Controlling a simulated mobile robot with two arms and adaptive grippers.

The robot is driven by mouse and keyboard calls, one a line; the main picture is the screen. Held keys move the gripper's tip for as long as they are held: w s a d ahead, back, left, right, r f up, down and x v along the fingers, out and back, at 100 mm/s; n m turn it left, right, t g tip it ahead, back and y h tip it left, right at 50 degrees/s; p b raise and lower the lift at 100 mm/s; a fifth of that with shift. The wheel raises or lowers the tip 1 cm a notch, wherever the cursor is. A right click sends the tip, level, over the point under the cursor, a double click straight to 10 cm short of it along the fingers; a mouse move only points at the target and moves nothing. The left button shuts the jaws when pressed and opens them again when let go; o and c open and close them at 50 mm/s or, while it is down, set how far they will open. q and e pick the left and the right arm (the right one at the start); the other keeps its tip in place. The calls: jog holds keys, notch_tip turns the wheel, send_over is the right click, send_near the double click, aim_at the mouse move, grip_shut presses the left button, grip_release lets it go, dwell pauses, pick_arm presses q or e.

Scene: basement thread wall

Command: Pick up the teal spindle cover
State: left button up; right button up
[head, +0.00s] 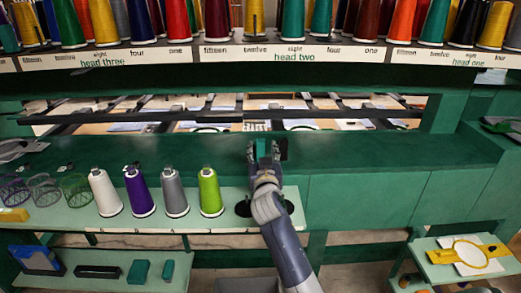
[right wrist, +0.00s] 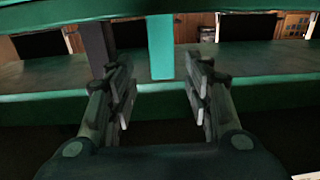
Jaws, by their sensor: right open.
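My right gripper (head: 266,148) is raised over the green ledge in the head view, its fingers apart. In the right wrist view its two fingers (right wrist: 161,88) are spread, with a teal upright piece (right wrist: 160,45) showing between and beyond them, touched by neither. I cannot tell whether this piece is the spindle cover or part of the frame. Two small teal blocks, a larger one (head: 138,271) and a smaller one (head: 168,270), lie on the lower left shelf, far from the gripper. My left gripper is not in view.
White, purple, grey and lime (head: 210,192) thread cones stand on the pale green shelf (head: 75,213) left of my right arm. Wire baskets (head: 45,190) are further left. A rack of coloured cones (head: 290,52) runs above. The ledge (head: 400,160) is clear.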

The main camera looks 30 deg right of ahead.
aim_at(261, 147)
jog(key=x, duration=0.2)
jog(key=p+x, duration=0.1)
jog(key=shift+w+f, duration=0.2)
jog(key=shift+w, duration=0.2)
jog(key=shift+w+d+f, duration=0.1)
jog(key=shift+w+d, duration=0.15)
jog(key=shift+w, duration=0.1)
jog(key=shift+w+d, duration=0.15)
jog(key=shift+w, duration=0.05)
jog(key=shift+s, duration=0.1)
jog(key=shift+c, duration=0.3)
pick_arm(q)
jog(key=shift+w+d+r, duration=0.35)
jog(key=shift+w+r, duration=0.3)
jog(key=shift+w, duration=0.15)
pick_arm(e)
jog(key=c, duration=0.8)
